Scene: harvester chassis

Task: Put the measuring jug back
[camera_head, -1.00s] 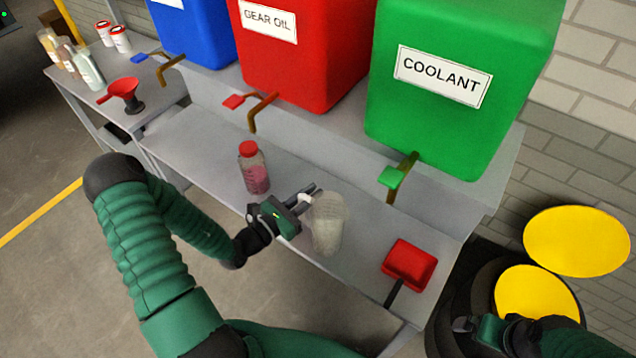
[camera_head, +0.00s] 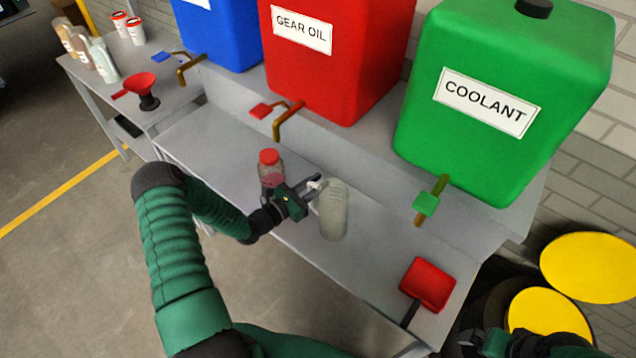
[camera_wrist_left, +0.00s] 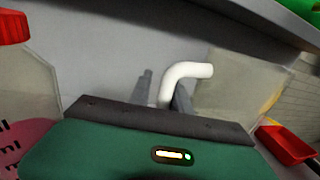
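The measuring jug (camera_head: 333,212), a pale see-through vessel with a white handle, is upright above the front part of the grey bench. I cannot tell if its base touches the bench. My left gripper (camera_head: 308,193) is at the jug's left side, fingers on either side of the handle. In the left wrist view, the white handle (camera_wrist_left: 185,75) is between the two grey fingers and the jug wall (camera_wrist_left: 235,95) is to the right. My right gripper (camera_head: 478,345) is at the bottom right, away from the jug; its fingers are unclear.
A red-capped bottle with pink liquid (camera_head: 270,175) stands close left of my left gripper. A red scoop (camera_head: 428,285) lies on the bench to the right. Blue, red (camera_head: 330,70) and green (camera_head: 505,100) tanks with taps stand behind. A red funnel (camera_head: 143,85) is far left.

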